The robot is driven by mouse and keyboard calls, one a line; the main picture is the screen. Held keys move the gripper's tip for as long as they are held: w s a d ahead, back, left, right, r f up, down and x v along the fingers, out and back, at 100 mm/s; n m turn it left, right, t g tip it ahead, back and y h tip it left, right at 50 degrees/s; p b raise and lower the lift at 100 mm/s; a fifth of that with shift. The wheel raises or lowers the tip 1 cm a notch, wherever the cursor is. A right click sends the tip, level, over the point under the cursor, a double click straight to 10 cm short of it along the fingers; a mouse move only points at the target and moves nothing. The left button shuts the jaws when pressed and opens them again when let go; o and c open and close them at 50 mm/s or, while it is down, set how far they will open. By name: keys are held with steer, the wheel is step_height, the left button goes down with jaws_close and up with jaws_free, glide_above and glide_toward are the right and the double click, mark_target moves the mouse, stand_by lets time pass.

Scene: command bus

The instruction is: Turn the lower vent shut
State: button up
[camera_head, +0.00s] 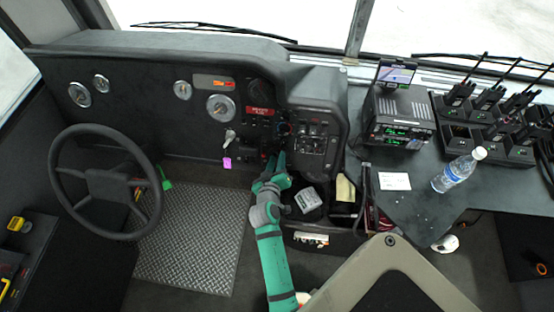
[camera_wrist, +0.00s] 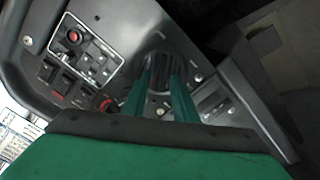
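A round dark vent with ribbed slats (camera_wrist: 162,60) is set in the dash panel, in the upper middle of the wrist view. My gripper (camera_wrist: 161,78) points at it, with its two green fingers apart and their tips over the vent's face. The slats show between the fingers. I cannot tell whether the tips touch the vent. In the head view my gripper (camera_head: 273,163) reaches up to the dash below the centre switch panel. The vent is hidden or too small to make out there.
A switch panel (camera_wrist: 90,50) lies left of the vent in the wrist view. In the head view, a steering wheel (camera_head: 107,182) is at left, a key with a pink tag (camera_head: 227,162) hangs near my gripper, and a desk with radios (camera_head: 400,112) and a water bottle (camera_head: 458,170) is at right.

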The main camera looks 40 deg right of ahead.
steer(key=v, duration=1)
steer(key=shift+s+a, duration=0.15)
steer(key=s+a+f+n+t+y, duration=0.1)
steer(key=s+a+t+y, duration=0.2)
steer(key=a, duration=0.6)
steer(key=s+a+n+t+y, duration=0.1)
steer(key=s+a+n+y, duration=0.15)
steer(key=s+a, duration=0.4)
steer(key=s+a+r+t+y, duration=0.2)
steer(key=s+a+r+y, duration=0.3)
steer(key=s+a+r, duration=0.6)
steer(key=shift+a+m+t, duration=0.3)
steer(key=shift+a+m, duration=0.05)
steer(key=shift+d, duration=0.1)
